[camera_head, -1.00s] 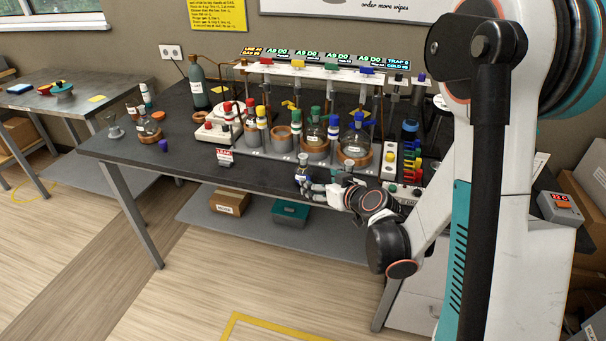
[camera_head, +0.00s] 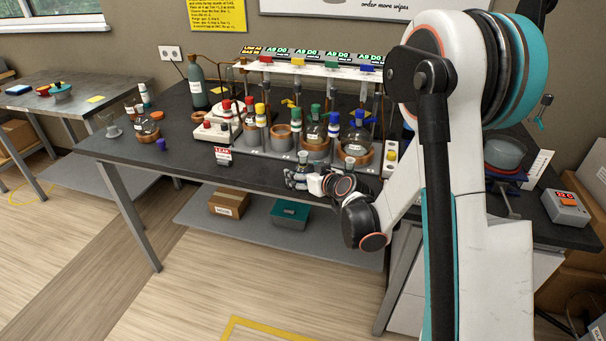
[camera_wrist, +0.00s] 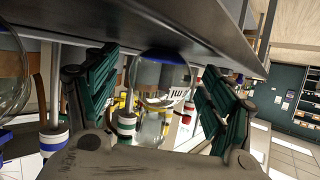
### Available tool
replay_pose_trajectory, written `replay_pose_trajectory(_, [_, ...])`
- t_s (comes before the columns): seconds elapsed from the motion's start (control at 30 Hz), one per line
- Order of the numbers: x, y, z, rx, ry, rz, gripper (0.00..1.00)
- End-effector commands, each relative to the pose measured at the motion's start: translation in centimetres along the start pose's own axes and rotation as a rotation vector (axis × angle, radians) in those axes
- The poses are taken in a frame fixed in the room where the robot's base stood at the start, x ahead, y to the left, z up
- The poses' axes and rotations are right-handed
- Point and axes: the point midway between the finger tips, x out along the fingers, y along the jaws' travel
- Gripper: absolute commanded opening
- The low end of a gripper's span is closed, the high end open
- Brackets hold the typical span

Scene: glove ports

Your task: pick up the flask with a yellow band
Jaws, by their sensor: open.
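My gripper (camera_head: 300,178) is at the front edge of the dark bench, in front of the rack. In the wrist view my gripper (camera_wrist: 155,98) is open, with its two green-padded fingers apart. In the head view a flask with a blue top (camera_head: 356,138) and a flask with a green top (camera_head: 315,132) stand in the rack. I cannot make out a yellow-banded flask for certain.
The rack holds yellow-capped (camera_head: 261,113) and red-capped tubes close together. A flask on a ring (camera_head: 146,128) and a clear conical flask (camera_head: 113,128) stand at the bench's left. My arm hides part of the right side.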

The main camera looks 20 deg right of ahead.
Motion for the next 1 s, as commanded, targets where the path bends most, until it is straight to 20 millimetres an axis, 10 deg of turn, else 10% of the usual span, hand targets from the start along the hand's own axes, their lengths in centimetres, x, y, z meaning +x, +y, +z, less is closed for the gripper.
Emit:
replay_pose_trajectory(0.1, [-0.1, 0.0, 0.0, 0.000, 0.000, 0.000, 0.71])
replay_pose_trajectory(0.3, [-0.1, 0.0, 0.0, 0.000, 0.000, 0.000, 0.27])
replay_pose_trajectory(1.0, [-1.7, -0.2, -3.7, 0.000, 0.000, 0.000, 0.26])
